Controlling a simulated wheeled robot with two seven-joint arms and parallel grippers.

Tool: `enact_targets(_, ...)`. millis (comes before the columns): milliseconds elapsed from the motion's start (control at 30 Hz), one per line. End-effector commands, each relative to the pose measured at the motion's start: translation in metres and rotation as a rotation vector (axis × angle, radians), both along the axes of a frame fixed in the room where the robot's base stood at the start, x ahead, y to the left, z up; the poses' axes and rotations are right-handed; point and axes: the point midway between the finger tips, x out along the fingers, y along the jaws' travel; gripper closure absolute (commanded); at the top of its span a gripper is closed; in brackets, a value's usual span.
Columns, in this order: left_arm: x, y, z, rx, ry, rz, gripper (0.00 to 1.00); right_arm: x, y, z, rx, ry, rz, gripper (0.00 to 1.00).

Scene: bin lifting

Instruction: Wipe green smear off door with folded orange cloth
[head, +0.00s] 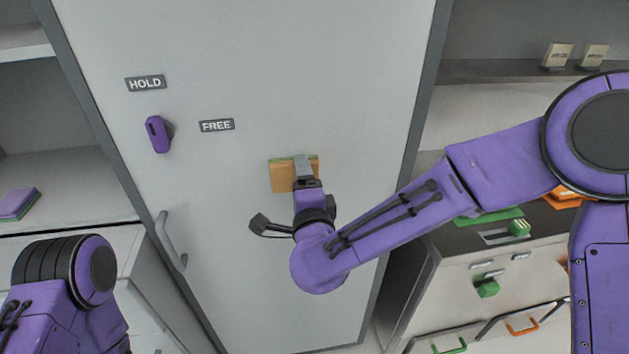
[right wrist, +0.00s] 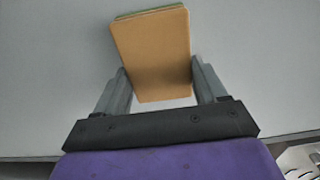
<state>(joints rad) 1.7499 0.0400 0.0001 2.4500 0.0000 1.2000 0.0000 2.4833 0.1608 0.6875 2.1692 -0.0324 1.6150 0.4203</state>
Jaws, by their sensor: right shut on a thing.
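My right gripper (head: 303,168) is shut on the cloth, with a finger on each side in the wrist view. A thin green strip (head: 284,160) shows along the cloth's top edge; I cannot tell if it is the smear or part of the cloth. No other green mark shows on the door, and the area behind the cloth is hidden. My left gripper is out of view; only its arm shows at lower left.
A purple knob (head: 157,134) sits near the HOLD label (head: 146,83) and FREE label (head: 217,125). A grey handle (head: 170,240) stands out at the door's lower left. Shelves flank the door; a drawer unit (head: 480,270) with green and orange handles is at right.

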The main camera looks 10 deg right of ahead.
Motion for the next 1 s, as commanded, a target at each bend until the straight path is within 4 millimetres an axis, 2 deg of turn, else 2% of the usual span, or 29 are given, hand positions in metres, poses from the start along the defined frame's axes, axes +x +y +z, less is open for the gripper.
enact_targets(100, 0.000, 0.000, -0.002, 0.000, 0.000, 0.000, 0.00, -0.001, 0.013, -0.001, -0.001, 0.000, 0.002, 0.53)
enact_targets(333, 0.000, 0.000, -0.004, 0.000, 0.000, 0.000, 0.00, -0.001, 0.023, -0.001, -0.001, 0.000, 0.001, 0.53)
enact_targets(600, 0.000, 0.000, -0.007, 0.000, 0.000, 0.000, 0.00, -0.002, 0.049, -0.001, 0.000, 0.000, 0.000, 0.53)
enact_targets(867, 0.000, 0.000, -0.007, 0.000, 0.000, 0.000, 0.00, -0.002, 0.051, 0.000, 0.000, 0.001, 0.000, 0.53)
enact_targets(1000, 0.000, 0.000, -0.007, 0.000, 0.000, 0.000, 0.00, -0.013, 0.052, 0.000, -0.001, 0.001, 0.002, 0.53)
